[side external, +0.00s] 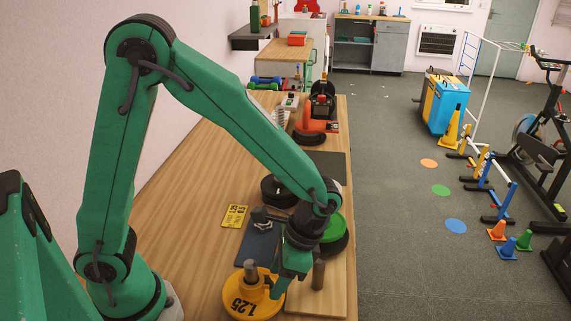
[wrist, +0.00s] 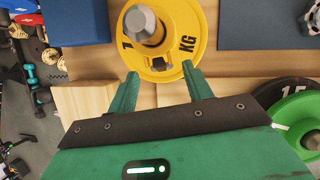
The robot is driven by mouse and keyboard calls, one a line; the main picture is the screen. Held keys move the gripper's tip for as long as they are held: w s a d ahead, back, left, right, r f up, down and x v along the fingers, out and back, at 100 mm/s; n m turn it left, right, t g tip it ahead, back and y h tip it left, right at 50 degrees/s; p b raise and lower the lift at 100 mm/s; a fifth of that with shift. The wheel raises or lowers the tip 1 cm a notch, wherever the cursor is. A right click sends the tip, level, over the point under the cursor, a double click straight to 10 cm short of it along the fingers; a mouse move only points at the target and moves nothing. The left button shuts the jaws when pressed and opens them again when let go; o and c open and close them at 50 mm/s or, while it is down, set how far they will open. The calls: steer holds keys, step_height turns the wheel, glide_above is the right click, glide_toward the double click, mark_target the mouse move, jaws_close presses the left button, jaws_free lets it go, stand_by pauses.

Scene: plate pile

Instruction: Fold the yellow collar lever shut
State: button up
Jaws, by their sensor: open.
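A yellow 1.25 plate (side external: 240,305) lies flat on the table in the side view, with a grey post (side external: 250,270) standing up through its middle. The wrist view shows the yellow plate (wrist: 187,22) from above with the post (wrist: 143,24) through it. A small yellow and black piece (wrist: 160,63) sits by the hub below the post; it may be the collar lever, but I cannot tell its angle. My gripper (wrist: 160,72) is open, its fingers apart at the plate's near edge, with nothing held. In the side view my gripper (side external: 282,290) is just right of the plate.
A black plate (side external: 277,192) and yellow card (side external: 235,216) lie farther back.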

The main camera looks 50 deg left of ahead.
steer(key=shift+s+a+f, duration=0.15)
steer(key=shift+s+f, duration=0.05)
steer(key=shift+f, duration=0.35)
steer(key=c, duration=1)
steer(key=shift+g, duration=0.3)
steer(key=shift+f+g+y, duration=0.1)
steer(key=shift+g+y, duration=0.3)
